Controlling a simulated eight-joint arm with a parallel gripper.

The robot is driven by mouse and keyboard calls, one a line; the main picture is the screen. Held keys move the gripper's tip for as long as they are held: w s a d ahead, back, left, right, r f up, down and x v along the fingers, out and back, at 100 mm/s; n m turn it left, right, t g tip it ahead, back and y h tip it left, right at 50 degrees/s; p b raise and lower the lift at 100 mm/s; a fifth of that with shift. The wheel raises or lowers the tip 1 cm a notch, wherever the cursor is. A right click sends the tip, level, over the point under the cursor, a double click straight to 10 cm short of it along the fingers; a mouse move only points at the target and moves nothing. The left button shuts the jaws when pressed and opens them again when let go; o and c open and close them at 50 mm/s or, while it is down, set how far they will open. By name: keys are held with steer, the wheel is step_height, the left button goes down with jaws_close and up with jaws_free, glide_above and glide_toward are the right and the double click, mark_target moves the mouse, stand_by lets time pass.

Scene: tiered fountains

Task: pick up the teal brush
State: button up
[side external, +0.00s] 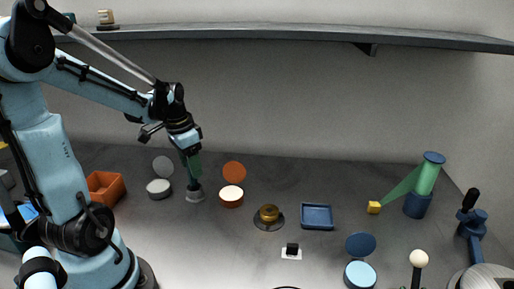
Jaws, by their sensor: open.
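A dark teal-green upright piece (194,164), which looks like the teal brush, stands directly below my gripper (188,148). Its lower end meets a small grey round base (195,193) on the table. My gripper points down at its upper end and is open. The fingers are small and dark here, so I cannot tell whether they stand around the piece or just above it.
Round pots with discs stand close by, one grey (159,188) and one orange-brown (231,197). An orange bin (105,188) is at left. A blue tray (317,217) and a green cylinder (427,179) are at right. A shelf (290,32) runs above.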

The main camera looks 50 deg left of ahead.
steer(key=shift+w+f, duration=0.1)
steer(key=shift+f, duration=0.75)
steer(key=shift+c, duration=0.5)
jaws_close()
steer(key=shift+r, duration=0.1)
